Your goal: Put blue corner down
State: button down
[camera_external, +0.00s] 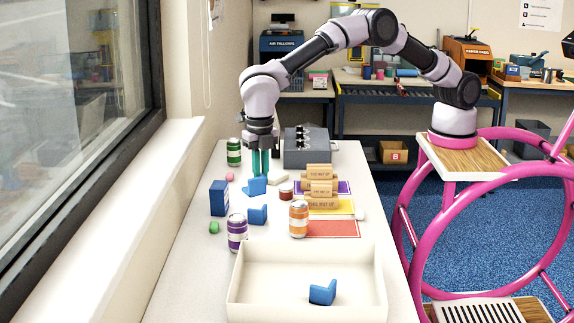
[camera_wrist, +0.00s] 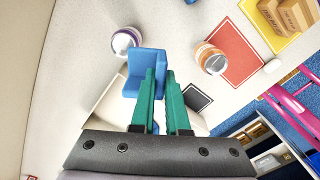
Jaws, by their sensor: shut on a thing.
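My gripper (camera_external: 260,162) points down with its green fingers shut on a blue corner (camera_external: 256,186), an L-shaped block. In the wrist view the blue corner (camera_wrist: 146,66) shows at the fingertips (camera_wrist: 163,82), mostly beyond the left finger. The grip itself is partly hidden by the fingers, and I cannot tell whether the block touches the table. A second blue corner (camera_external: 258,215) stands on the table in front of it. A third blue corner (camera_external: 322,292) sits inside the white tray (camera_external: 235,285), toward its right.
A purple can (camera_external: 237,233) and an orange can (camera_external: 298,219) stand nearby. A blue box (camera_external: 219,198) and green can (camera_external: 234,152) stand left. A grey machine (camera_external: 307,148) stands behind.

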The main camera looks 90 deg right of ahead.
jog(key=s+a+n, duration=0.1)
jog(key=s+a, duration=0.4)
jog(key=a, duration=0.3)
jog(key=s+a+n, duration=0.1)
jog(key=s+a, duration=0.4)
jog(key=a, duration=0.3)
send_over(300, 278)
notch_tip(300, 278, down, 11)
jog(key=shift+a+r, duration=0.1)
jog(key=shift+r, duration=0.1)
jog(key=shift+f, duration=2.2)
jog(key=shift+f, duration=0.2)
jog(key=c, duration=0.9)
grip_release()
jog(key=shift+r, duration=0.1)
